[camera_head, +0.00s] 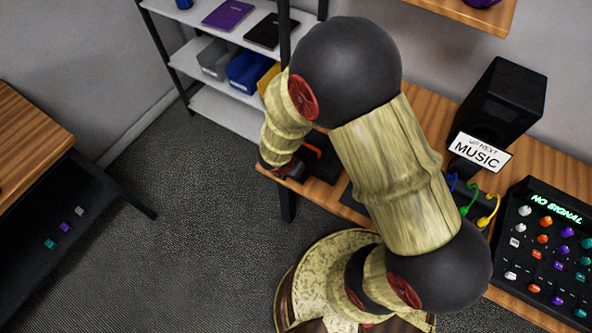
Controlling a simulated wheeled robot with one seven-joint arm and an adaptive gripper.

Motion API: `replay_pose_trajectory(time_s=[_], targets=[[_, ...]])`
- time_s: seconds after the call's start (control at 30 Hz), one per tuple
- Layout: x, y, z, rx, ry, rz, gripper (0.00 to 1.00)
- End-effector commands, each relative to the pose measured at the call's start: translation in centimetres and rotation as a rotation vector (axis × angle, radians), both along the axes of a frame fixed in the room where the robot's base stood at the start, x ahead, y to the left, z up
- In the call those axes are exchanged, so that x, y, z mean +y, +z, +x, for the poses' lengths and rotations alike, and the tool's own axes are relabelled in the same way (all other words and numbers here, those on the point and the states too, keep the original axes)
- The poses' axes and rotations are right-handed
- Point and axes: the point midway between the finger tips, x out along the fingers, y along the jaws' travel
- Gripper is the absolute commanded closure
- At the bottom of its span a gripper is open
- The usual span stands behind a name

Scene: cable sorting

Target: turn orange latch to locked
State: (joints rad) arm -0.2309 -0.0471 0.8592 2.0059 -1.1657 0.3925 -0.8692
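An orange latch (312,147) shows as a small orange bar on a black case (321,167) at the left end of the wooden bench. My arm covers part of the case, and I cannot tell the latch's exact position. My gripper (290,171) is at the lower end of my forearm, just left of and below the latch at the bench's left edge. It is small and partly hidden, so I cannot tell whether it is open or touching anything.
A speaker (503,105) and a "MUSIC" sign (478,152) stand on the bench (515,312). Blue, green and yellow cables (486,212) lie beside a mixer (548,250). A shelf (225,108) with bins stands behind. Open carpet (190,225) lies left of the bench.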

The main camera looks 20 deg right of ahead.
Motion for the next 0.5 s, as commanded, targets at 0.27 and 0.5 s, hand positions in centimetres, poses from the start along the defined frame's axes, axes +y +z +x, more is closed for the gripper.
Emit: replay_pose_trajectory(time_s=[0.27,0.5], targets=[[0.01,0.07,0.09,-0.002,0.009,0.000,1.00],[0.00,0.08,0.10,-0.001,0.009,0.000,0.87]])
